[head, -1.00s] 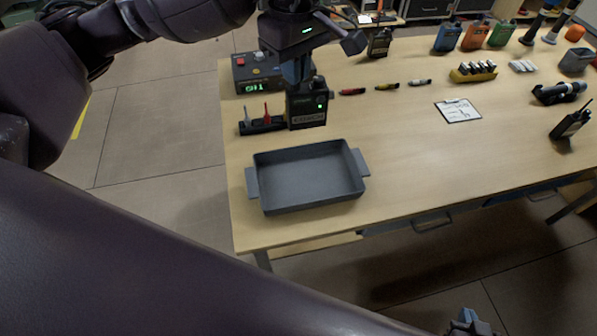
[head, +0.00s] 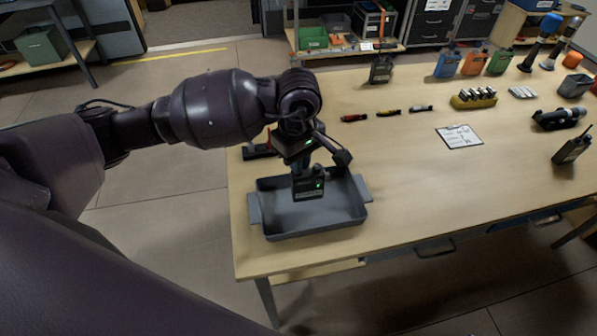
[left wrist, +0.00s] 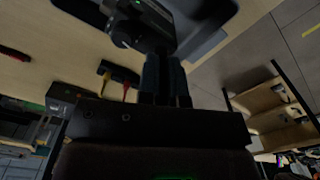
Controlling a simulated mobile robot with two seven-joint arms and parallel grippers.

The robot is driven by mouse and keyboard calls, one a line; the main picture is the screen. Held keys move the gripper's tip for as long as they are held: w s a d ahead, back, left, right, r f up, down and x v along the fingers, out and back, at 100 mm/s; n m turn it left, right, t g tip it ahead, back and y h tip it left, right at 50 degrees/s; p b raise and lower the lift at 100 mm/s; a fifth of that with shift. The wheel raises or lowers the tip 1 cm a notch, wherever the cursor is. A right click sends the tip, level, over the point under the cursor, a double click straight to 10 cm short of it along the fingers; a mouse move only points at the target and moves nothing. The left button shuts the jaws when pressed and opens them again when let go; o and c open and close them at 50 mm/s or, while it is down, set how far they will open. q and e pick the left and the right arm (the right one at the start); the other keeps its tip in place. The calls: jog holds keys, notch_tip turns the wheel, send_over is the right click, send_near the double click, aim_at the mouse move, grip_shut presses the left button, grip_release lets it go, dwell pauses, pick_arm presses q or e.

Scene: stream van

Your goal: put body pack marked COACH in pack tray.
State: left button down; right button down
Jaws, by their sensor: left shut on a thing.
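The dark body pack (head: 309,190), with a small green light, hangs upright in my left gripper (head: 303,172). Its COACH label read clearly in the earlier head view but is too small to read now. The grey pack tray (head: 318,227), with a handle at each end, stands at the table's left front corner. The pack is over the tray's inside, within its walls; I cannot tell if it touches the floor. In the left wrist view the fingers (left wrist: 165,80) are shut on the pack (left wrist: 140,22), with part of the tray (left wrist: 208,42) behind. My right gripper is out of view.
A dark stand with coloured prongs (head: 258,151) sits behind the tray, partly hidden by my arm. Another dark pack (head: 381,70) stands farther back. Table right of the tray is clear.

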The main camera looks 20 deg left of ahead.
pick_arm(q)
jog(key=shift+f, duration=2.1)
jog(key=c, duration=1.3)
grip_release()
notch_tip(320, 180, up, 12)
jog(key=shift+r, duration=0.1)
